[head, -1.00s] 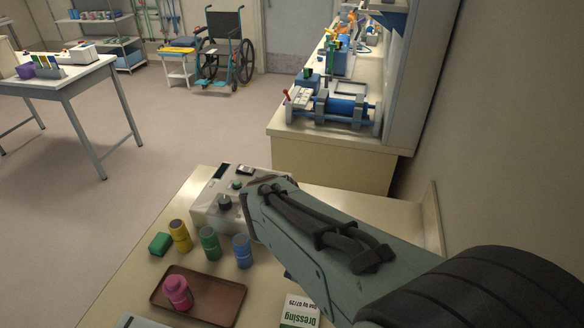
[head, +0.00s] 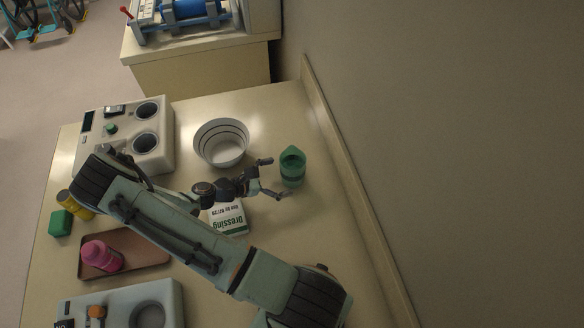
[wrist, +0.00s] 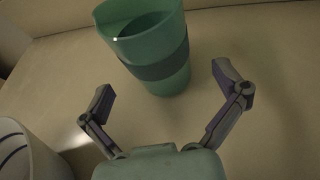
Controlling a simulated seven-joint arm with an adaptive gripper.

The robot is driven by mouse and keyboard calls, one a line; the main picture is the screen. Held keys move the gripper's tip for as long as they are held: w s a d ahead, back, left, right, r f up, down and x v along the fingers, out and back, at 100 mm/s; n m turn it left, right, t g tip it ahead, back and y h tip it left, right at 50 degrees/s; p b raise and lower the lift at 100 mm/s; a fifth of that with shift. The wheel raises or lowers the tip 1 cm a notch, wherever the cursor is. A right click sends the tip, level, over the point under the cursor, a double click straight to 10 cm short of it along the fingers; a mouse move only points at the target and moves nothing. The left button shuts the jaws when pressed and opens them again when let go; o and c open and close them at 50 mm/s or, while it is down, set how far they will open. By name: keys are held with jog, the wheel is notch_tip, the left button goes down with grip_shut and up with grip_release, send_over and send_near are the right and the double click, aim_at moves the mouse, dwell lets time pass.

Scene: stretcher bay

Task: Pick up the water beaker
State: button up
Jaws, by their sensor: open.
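The water beaker is a green cup with a darker band and a pouring lip; the beaker (head: 292,168) stands upright on the table at the right, near the wall. In the wrist view the beaker (wrist: 160,66) stands just beyond my fingertips, roughly between their lines. My gripper (head: 270,178) is open and empty, to the left of the beaker, its fingers pointing toward it. In the wrist view my gripper (wrist: 166,92) shows both fingers spread wide, apart from the beaker. The beaker's inside is mostly hidden.
A white striped bowl (head: 221,143) stands left of the beaker; it also edges into the wrist view (wrist: 28,155). A Dressing box (head: 228,217) lies close below my gripper. The table right of the beaker is clear up to the raised edge.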

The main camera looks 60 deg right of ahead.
jog(key=x, duration=0.4)
jog(key=c, duration=1.3)
jog(key=shift+r, duration=0.1)
